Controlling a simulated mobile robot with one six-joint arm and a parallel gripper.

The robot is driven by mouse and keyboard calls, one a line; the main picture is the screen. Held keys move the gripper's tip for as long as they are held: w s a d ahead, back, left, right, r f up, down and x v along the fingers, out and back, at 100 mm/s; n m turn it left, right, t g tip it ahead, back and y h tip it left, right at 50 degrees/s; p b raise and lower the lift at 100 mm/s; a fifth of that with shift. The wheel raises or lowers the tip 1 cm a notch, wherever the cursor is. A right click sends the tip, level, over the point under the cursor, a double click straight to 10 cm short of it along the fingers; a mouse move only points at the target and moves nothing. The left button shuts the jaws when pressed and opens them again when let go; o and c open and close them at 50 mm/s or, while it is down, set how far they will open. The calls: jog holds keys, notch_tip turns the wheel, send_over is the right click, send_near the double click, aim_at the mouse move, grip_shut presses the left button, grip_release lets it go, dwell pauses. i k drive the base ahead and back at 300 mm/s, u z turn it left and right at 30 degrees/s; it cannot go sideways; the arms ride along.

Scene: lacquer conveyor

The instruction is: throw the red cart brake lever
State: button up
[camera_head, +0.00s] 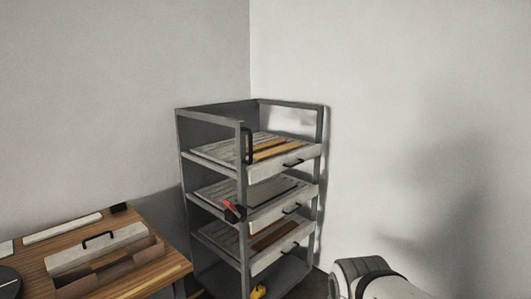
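A small red lever (230,212) with a dark mount sits on the front left post of a grey metal cart (241,160), about halfway up. The cart stands in the corner of the room. A white arm part of mine shows at the lower right, apart from the cart. My gripper is not in view, so I cannot see whether it is open or shut.
The cart holds several drawers with black handles, the top one (284,171) among them. A black upright handle (249,146) is on the same post. A wooden table (167,272) with a handled grey box (97,250) stands left. A yellow object (258,292) is low on the cart.

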aim_at(240, 217)
jog(key=z, duration=0.4)
jog(key=i, duration=1.1)
jog(key=u, duration=0.15)
